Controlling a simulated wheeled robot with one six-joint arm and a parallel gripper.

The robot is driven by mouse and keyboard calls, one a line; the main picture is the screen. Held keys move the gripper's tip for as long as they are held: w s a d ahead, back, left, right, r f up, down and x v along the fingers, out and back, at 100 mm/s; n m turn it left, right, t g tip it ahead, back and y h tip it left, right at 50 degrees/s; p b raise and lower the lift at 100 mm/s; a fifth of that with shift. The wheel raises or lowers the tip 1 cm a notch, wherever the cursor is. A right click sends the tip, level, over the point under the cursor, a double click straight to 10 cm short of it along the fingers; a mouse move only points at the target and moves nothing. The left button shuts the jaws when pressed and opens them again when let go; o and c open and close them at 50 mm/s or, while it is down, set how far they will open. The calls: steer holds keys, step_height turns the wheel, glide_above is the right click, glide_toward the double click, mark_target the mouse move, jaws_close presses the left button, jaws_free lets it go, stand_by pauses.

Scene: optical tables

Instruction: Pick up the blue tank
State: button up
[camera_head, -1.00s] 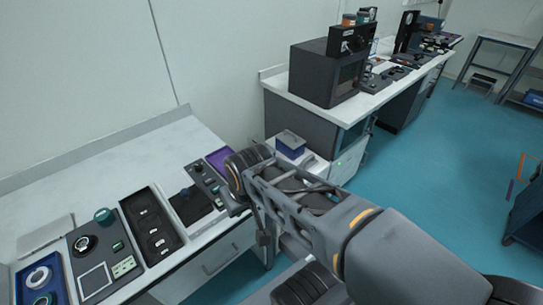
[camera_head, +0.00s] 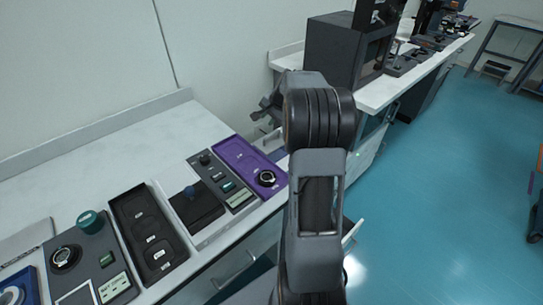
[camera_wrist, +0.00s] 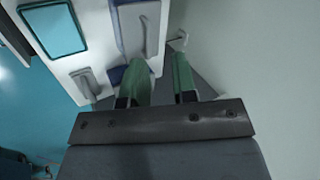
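I cannot make out the blue tank for certain in either current view. In the head view, my arm covers the gap between the two benches, where a small blue box with a grey top stood earlier. My gripper (camera_head: 262,112) shows partly at the left of my arm's raised joint, over that gap. In the wrist view, its two green fingers (camera_wrist: 164,80) stand apart with nothing visible between them, so it is open. A small dark blue patch (camera_wrist: 118,74) shows beside the left finger; I cannot tell what it belongs to.
The near white bench (camera_head: 90,165) holds a purple tray (camera_head: 237,152), a black tray (camera_head: 150,238) and control panels. A large dark box (camera_head: 325,45) stands on the far bench. The wall (camera_head: 80,70) runs behind. Teal floor (camera_head: 440,180) is open at the right.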

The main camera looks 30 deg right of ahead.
mark_target(273, 134)
steer(key=w+d+f+m, duration=0.1)
steer(key=w+d+f, duration=0.1)
steer(key=f, duration=0.2)
steer(key=w+d+f+m+b, duration=0.1)
steer(key=w+d+f, duration=0.1)
steer(key=d+f, duration=0.1)
steer(key=w+d+f+m+t, duration=0.1)
steer(key=w+d+f, duration=0.1)
steer(key=f, duration=0.3)
steer(key=shift+d+f+b, duration=0.2)
steer(key=shift+d+b, duration=0.2)
steer(key=shift+d, duration=0.2)
steer(key=shift+x, duration=3.1)
steer(key=shift+s+f, duration=0.15)
steer(key=shift+s, duration=0.1)
steer(key=shift+c, duration=0.2)
jaws_close()
